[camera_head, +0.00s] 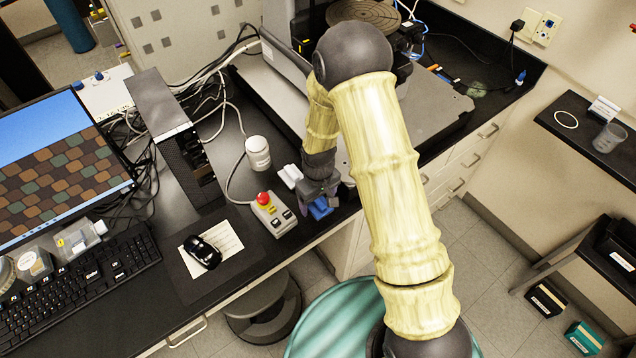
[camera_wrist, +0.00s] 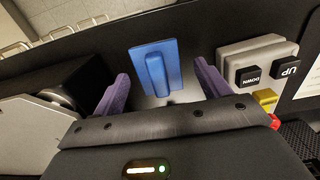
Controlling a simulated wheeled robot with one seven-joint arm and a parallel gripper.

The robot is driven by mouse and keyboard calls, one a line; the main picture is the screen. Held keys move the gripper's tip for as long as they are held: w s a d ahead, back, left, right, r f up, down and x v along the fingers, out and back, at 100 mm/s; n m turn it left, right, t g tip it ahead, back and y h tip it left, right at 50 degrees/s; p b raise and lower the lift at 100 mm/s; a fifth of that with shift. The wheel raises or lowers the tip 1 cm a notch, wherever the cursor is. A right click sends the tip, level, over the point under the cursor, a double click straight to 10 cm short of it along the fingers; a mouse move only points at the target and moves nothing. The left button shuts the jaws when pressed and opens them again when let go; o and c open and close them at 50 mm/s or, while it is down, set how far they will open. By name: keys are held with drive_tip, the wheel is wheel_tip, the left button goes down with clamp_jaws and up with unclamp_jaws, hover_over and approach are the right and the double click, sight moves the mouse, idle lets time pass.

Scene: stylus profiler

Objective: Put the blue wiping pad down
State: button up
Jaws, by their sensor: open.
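The blue wiping pad (camera_wrist: 168,66) lies on the black bench top near its front edge, with a raised grip bar along its middle. In the head view the pad (camera_head: 320,208) shows just below my gripper (camera_head: 318,190), partly covered by it. In the wrist view my gripper (camera_wrist: 160,92) is open, with its two purple fingers apart on either side of the pad's near end. The fingers do not appear to touch the pad. The exact height of the fingers over the bench cannot be told.
A control box (camera_head: 273,214) with UP and DOWN buttons and a red knob stands left of the pad. A white jar (camera_head: 258,153) and a small white item (camera_head: 290,175) stand behind. The profiler's grey base (camera_head: 440,108) is to the right. A mouse (camera_head: 203,252) lies further left.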

sight(319, 203)
wheel_tip(319, 203, up, 10)
drive_tip(key=b, duration=0.2)
drive_tip(key=shift+r+b, duration=0.2)
drive_tip(key=shift+b, duration=0.1)
drive_tip(key=shift+s, duration=0.1)
drive_tip(key=shift+d, duration=0.1)
idle(0.3)
drive_tip(key=s+d+r+m+t, duration=0.2)
drive_tip(key=s+d+r+m, duration=0.4)
drive_tip(key=s+d, duration=0.5)
wheel_tip(319, 203, up, 2)
drive_tip(key=shift+s+d+r+m+t, duration=0.3)
drive_tip(key=shift+s+d+m, duration=0.1)
drive_tip(key=shift+d, duration=0.5)
